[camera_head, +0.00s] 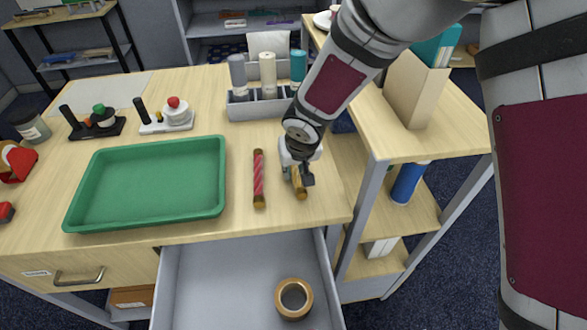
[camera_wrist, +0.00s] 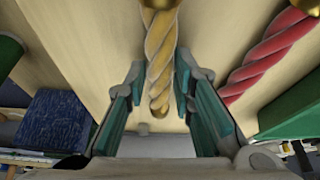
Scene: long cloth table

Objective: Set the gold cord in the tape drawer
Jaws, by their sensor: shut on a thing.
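The gold cord (camera_head: 300,188) is a twisted rod with gold ends at the table's front right, beside a red cord (camera_head: 259,180). My gripper (camera_head: 297,172) is over the gold cord and shut on it. In the wrist view the gold cord (camera_wrist: 161,50) runs between the teal-padded fingers, with the red cord (camera_wrist: 262,62) to the right. The tape drawer (camera_head: 225,285) is pulled open below the table's front edge. A brown tape roll (camera_head: 283,301) lies in its right part. I cannot tell if the cord is clear of the table.
A green tray (camera_head: 150,226) lies left of the cords. A grey holder (camera_head: 256,110) with several cylinders stands behind them. A wooden shelf unit (camera_head: 378,150) stands close on the right. The left drawer (camera_head: 35,278) is shut. The open drawer's left and middle floor is bare.

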